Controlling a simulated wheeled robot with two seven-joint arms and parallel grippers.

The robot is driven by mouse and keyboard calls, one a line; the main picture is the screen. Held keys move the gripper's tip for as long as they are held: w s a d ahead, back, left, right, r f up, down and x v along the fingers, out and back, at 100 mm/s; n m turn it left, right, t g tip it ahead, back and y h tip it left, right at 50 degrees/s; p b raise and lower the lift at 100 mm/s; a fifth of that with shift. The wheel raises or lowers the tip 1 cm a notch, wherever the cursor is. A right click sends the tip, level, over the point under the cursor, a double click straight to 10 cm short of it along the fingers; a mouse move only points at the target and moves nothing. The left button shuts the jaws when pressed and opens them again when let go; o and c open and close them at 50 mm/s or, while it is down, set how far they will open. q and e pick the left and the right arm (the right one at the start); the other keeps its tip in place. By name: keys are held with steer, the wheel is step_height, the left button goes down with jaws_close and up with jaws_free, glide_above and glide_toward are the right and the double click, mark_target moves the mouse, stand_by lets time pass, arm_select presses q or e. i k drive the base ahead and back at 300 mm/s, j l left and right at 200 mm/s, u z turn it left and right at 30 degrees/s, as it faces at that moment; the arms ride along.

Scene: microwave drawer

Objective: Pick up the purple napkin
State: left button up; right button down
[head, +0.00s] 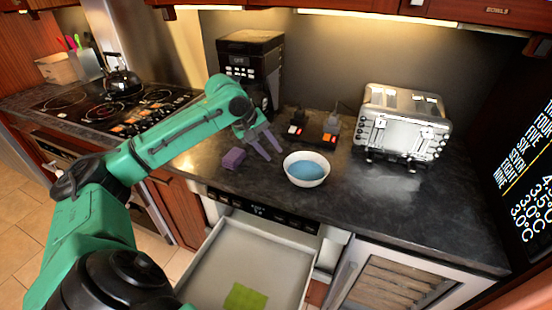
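The purple napkin (233,158) is a small folded block on the dark countertop, left of the bowl. My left gripper (274,154) is just right of the napkin, between it and the white bowl, with its fingers pointing down and to the right. The two fingers are spread with a gap between them, and I see nothing held. The gripper looks apart from the napkin; its exact height over the counter is hard to tell. My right gripper is out of view.
A white bowl (291,178) with blue contents stands close right of my gripper. A coffee machine (250,58) and a dark tray (318,139) stand behind. A toaster (402,125) is at right. Below, an open drawer (205,273) holds a green cloth (245,297). The counter's right front is clear.

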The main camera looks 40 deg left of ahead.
mark_target(236, 156)
steer(key=k+j, duration=1.15)
steer(key=k, duration=0.15)
